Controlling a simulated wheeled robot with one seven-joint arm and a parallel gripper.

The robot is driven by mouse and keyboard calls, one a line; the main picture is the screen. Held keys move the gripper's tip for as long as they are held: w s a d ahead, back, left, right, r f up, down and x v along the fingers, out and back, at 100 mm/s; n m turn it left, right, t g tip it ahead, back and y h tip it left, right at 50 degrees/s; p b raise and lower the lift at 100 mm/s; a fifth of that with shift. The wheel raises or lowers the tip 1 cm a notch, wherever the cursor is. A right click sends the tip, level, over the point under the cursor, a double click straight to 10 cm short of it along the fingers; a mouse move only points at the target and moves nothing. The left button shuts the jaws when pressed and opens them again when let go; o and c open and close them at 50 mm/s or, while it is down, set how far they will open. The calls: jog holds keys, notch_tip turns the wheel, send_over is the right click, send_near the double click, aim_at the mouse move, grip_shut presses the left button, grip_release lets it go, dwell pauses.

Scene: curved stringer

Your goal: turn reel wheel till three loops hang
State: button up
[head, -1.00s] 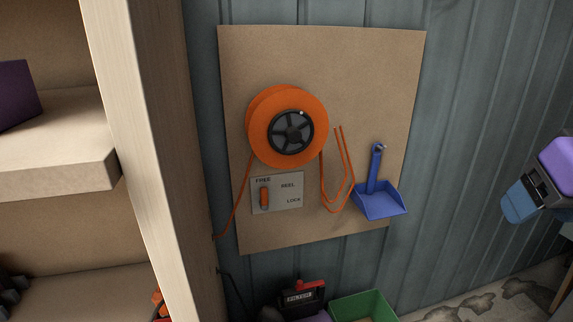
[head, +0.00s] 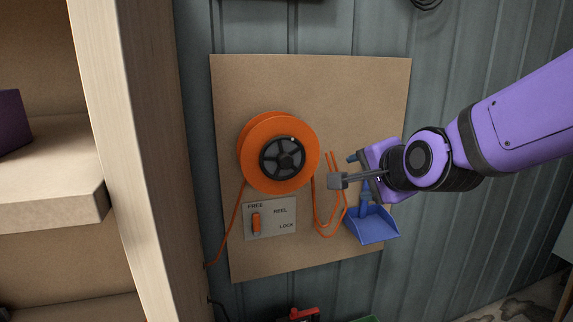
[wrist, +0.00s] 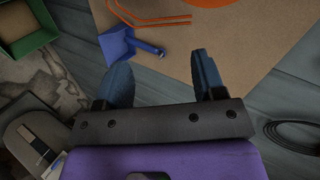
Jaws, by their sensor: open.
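The orange reel (head: 256,138) hangs on a brown board, with a dark spoked wheel (head: 283,158) at its centre. A small pale spot shows on the wheel's upper rim. Orange cord (head: 322,228) hangs in loops right of the reel; I cannot tell exactly how many. The loops also show at the top of the wrist view (wrist: 150,21). Below the reel, a plate (head: 285,226) reads FREE, REEL and LOCK, with an upright orange lever (head: 255,222) on its left. My gripper (head: 345,169) is open and empty, right of the reel and near the cord, apart from the wheel.
A blue dustpan (head: 372,227) hangs on the board just below and behind my gripper, partly hidden by it; it also shows in the wrist view (wrist: 117,45). A wooden shelf unit (head: 130,150) stands close on the left. A green bin (wrist: 22,32) is below.

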jog(key=w+a+f+m+t+y, duration=0.1)
jog(key=w+a+f+m+t, duration=0.2)
jog(key=a+m, duration=0.4)
jog(key=m+t, duration=0.2)
jog(key=m, duration=0.4)
send_near(287, 163)
jog(key=shift+y, duration=0.3)
jog(key=x, duration=1)
jog(key=shift+d+f, duration=0.1)
jog(key=c, duration=0.9)
